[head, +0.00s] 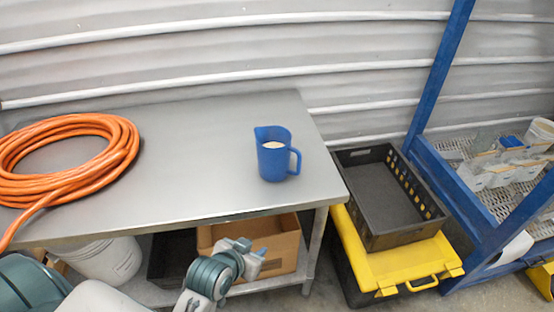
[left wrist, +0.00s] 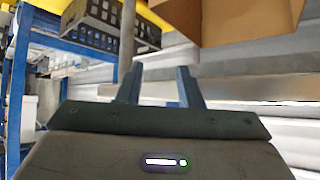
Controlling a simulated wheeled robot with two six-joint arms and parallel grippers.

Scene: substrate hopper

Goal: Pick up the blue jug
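The blue jug (head: 270,165) stands upright on the metal table (head: 190,150), near its right end, in the head view. Its handle points right and something pale shows inside its mouth. My left gripper (head: 259,251) is low in front of the table, below the tabletop's front edge and apart from the jug. In the left wrist view its two blue-grey fingers (left wrist: 160,88) stand apart with nothing between them. The jug is not seen in the left wrist view. My right gripper is not in view.
An orange hose coil (head: 125,150) lies on the table's left. A cardboard box (head: 285,245) and a white bucket (head: 110,262) are below the tabletop. A black crate (head: 375,235) sits on a yellow-lidded box (head: 400,270) to the right. The tabletop around the jug is clear.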

